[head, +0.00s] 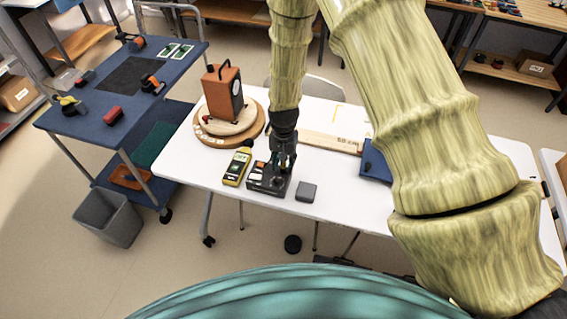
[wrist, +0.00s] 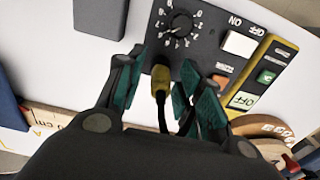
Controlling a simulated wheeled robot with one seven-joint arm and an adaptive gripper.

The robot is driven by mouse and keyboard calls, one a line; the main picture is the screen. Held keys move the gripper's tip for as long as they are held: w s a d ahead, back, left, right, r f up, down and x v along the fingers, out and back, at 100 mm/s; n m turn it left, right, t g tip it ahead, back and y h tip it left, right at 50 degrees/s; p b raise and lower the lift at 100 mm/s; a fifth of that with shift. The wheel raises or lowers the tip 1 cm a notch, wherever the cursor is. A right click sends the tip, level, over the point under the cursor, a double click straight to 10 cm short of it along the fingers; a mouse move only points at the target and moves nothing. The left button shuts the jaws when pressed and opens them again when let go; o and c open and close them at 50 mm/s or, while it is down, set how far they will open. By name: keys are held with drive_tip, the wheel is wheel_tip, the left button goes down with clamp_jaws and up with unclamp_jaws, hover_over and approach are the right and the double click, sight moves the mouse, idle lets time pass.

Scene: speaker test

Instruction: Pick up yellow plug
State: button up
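The yellow plug (wrist: 160,79) shows in the wrist view, with a dark cable running from it toward my gripper's palm. Its front end meets the edge of a dark control panel (wrist: 205,50); whether it is seated in a socket is hard to tell. My gripper (wrist: 165,63) is open, with a finger on each side of the plug. Gaps show between the plug and both fingers. In the head view my gripper (head: 283,158) points down over the dark control box (head: 268,183) on the white table; the plug is not discernible there.
A yellow meter (head: 238,167) stands close left of the box and a grey block (head: 306,191) close right. An orange speaker (head: 223,92) rests on a round wooden stand (head: 205,133). A blue case (head: 375,164) lies to the right. The white table's (head: 342,196) front right is clear.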

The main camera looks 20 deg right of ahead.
clamp_jaws()
drive_tip(key=shift+r, duration=0.1)
